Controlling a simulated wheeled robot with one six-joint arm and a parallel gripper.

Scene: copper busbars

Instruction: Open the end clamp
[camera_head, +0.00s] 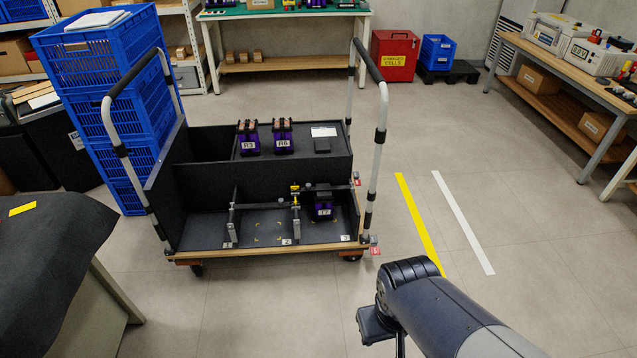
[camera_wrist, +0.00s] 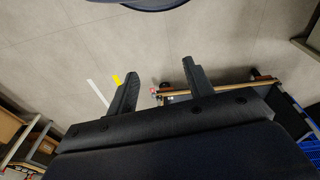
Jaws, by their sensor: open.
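A black-walled cart (camera_head: 197,210) stands left of centre in the head view. A dark bar runs across its front bay on upright posts (camera_head: 297,222), with a yellow-topped fitting (camera_head: 295,189) at the middle post. The bar's right end, with a dark fitting and a small red tag (camera_head: 357,181), is at the cart's right side. I cannot tell which fitting is the end clamp, or whether it is shut. A purple block (camera_head: 323,207) sits in the rightmost slot under the bar. My gripper (camera_wrist: 160,60) is open and empty, its fingers wide apart, away from the cart.
Purple blocks marked R3 (camera_head: 247,138) and R6 (camera_head: 283,137) stand on the cart's rear deck. Upright handles (camera_head: 376,150) rise at the cart's ends. Blue crates (camera_head: 105,60) are stacked behind left. Floor right of the cart, around the yellow line (camera_head: 418,220), is clear.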

